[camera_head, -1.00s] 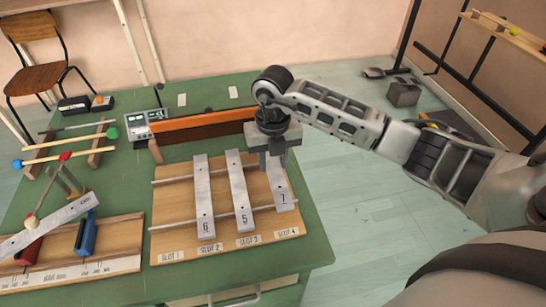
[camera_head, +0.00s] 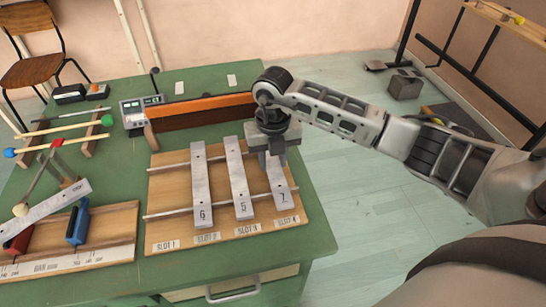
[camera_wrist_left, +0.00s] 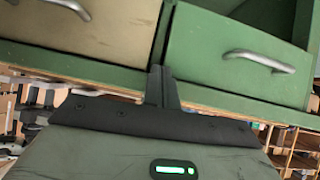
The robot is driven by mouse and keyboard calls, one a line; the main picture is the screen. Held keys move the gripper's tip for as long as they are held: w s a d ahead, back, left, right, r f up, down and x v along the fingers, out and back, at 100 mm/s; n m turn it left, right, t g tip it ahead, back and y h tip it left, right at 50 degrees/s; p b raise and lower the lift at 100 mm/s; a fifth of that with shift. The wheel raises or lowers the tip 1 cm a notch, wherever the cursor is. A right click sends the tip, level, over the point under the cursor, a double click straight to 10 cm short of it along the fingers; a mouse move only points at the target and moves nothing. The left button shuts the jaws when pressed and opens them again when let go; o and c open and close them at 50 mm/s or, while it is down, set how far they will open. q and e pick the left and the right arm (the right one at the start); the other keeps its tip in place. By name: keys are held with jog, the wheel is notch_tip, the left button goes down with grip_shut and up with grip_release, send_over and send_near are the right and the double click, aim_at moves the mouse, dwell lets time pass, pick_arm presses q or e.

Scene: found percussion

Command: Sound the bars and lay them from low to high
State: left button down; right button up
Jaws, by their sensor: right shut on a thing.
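My right gripper (camera_head: 272,158) points down and is shut on the far part of bar 7 (camera_head: 280,192), in line with slot 4; I cannot tell whether the bar rests fully on the rails. Bar 6 (camera_head: 201,178) lies across the rails at slot 2 and bar 5 (camera_head: 239,182) at slot 3. Slot 1 of the wooden rack (camera_head: 170,225) is empty. Another grey bar (camera_head: 45,206) lies on the red and blue supports at the left. My left gripper is outside the head view; its fingers (camera_wrist_left: 162,88) look closed together in the left wrist view, before drawers.
Mallets with green (camera_head: 107,120), blue and red heads lie at the left. A small device with a screen (camera_head: 140,110) and a long orange-topped block (camera_head: 200,110) stand behind the rack. A blue support (camera_head: 77,222) stands on the left board. The table's right edge is near the rack.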

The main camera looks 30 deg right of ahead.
jog(key=shift+f, duration=0.3)
jog(key=o, duration=1.2)
notch_tip(320, 180, up, 16)
jog(key=shift+b, duration=0.4)
